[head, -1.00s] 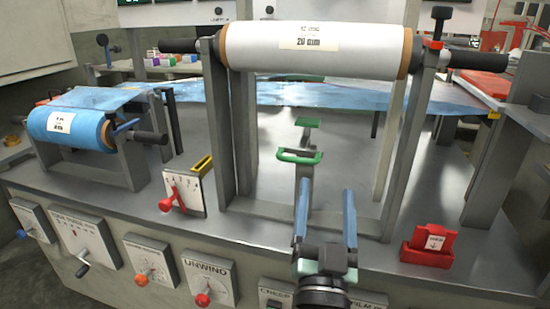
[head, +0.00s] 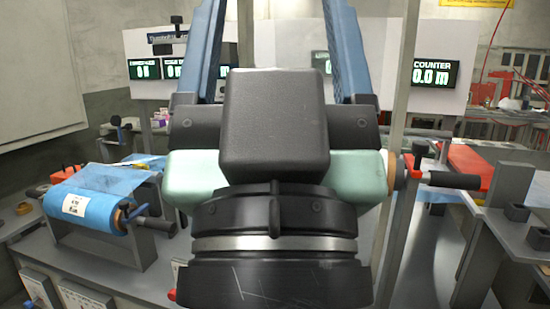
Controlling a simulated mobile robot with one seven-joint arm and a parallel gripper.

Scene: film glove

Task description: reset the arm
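My gripper (head: 276,20) fills the middle of the head view, close to the camera and raised, with its fingers pointing up. Its two blue fingers stand wide apart with only the pale wall and a display between them, so it is open and empty. The fingertips reach the top edge of the picture. My gripper's dark body and pale green sides hide most of the machine's centre, including nearly all of the white film roll; only its right end with a dark shaft (head: 452,180) shows.
A blue film roll (head: 90,208) sits on its grey stand at the left. A counter display (head: 434,73) reading 0.0 m hangs at the back right. A red handle (head: 408,172) and grey posts stand close to the right of my gripper.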

